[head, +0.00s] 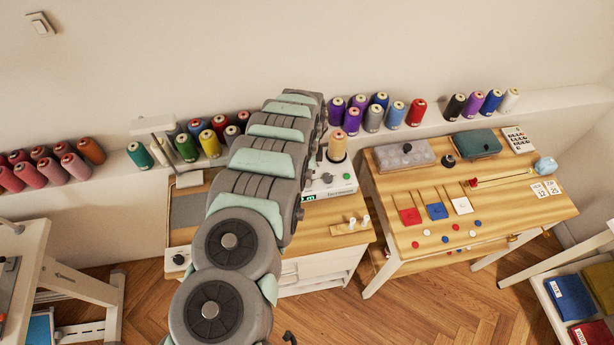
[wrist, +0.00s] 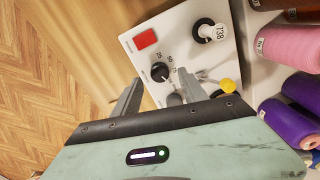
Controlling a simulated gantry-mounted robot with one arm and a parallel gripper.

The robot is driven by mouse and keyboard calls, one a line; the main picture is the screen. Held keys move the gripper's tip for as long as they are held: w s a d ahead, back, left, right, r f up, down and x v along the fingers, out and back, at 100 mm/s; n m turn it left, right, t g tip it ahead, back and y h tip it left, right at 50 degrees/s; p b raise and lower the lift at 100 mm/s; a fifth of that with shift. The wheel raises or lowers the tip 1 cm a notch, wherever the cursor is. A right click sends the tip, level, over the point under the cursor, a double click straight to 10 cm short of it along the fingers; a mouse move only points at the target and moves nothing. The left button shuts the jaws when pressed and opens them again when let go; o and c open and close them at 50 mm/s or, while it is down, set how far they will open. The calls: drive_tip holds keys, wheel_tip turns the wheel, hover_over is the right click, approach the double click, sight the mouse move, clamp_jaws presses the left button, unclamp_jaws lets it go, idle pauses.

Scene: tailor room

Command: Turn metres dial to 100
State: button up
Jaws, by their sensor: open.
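The black dial (wrist: 160,72) sits on a white panel (wrist: 185,52) in the wrist view, with small printed numbers beside it; one looks like 25 and one like 50. Which number its pointer faces is too small to tell. My gripper (wrist: 160,90) is open, with one grey finger on each side just short of the dial. I see no clear contact between fingers and dial. In the head view my arm covers part of the white winder (head: 330,182), and my gripper is hidden behind it.
Pink (wrist: 285,42) and purple (wrist: 288,124) thread cones stand close on the right. A thread cone (head: 337,148) stands on the winder.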

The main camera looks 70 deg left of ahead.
wheel_tip(320, 180, up, 8)
drive_tip(key=shift+f+b, duration=0.15)
drive_tip(key=shift+b, duration=0.25)
idle(0.6)
